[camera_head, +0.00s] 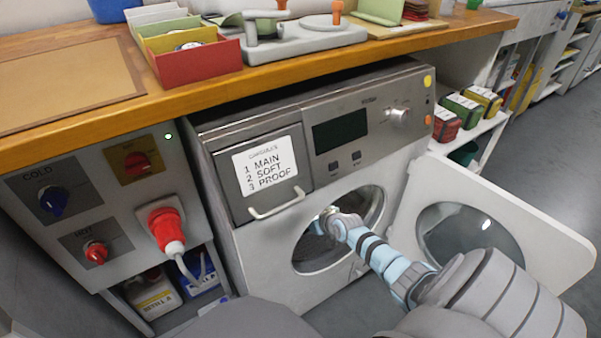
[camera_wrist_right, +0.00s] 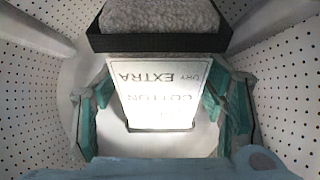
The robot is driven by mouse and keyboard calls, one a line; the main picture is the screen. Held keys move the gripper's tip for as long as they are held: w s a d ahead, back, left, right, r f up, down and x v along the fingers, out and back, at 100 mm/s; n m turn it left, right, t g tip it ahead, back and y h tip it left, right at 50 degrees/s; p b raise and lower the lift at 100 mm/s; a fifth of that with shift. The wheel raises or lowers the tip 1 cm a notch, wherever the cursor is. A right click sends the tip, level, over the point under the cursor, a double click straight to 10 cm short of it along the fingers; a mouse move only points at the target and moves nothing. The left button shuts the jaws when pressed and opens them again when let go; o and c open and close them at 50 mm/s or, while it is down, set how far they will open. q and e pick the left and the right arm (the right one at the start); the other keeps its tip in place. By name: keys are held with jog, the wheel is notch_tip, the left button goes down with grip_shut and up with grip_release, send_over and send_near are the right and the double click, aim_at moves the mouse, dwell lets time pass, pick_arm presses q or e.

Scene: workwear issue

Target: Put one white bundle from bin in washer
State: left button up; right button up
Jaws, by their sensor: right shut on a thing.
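The washer (camera_head: 360,135) stands under the wooden counter. My right arm reaches into the opening, with the right gripper (camera_head: 325,222) at the drum mouth. In the right wrist view, the perforated drum wall (camera_wrist_right: 285,75) surrounds the right gripper (camera_wrist_right: 160,108), which is shut on a white bundle (camera_wrist_right: 160,97) with printed COTTON and EXTRA DRY lettering, upside down. A pale grey fluffy piece with a dark band (camera_wrist_right: 160,42) shows just beyond the lettered face. The bin cannot be made out. My left gripper is out of view.
A control box with a red plug (camera_head: 165,222) and its cable stands left of the washer. The detergent drawer (camera_head: 265,180) is shut. A red tray (camera_head: 198,62) and a grey scale-like device (camera_head: 305,38) sit on the counter. Open floor lies at the right.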

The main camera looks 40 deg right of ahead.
jog(key=o, duration=1.5)
jog(key=shift+s+d, duration=0.1)
jog(key=v, duration=1.2)
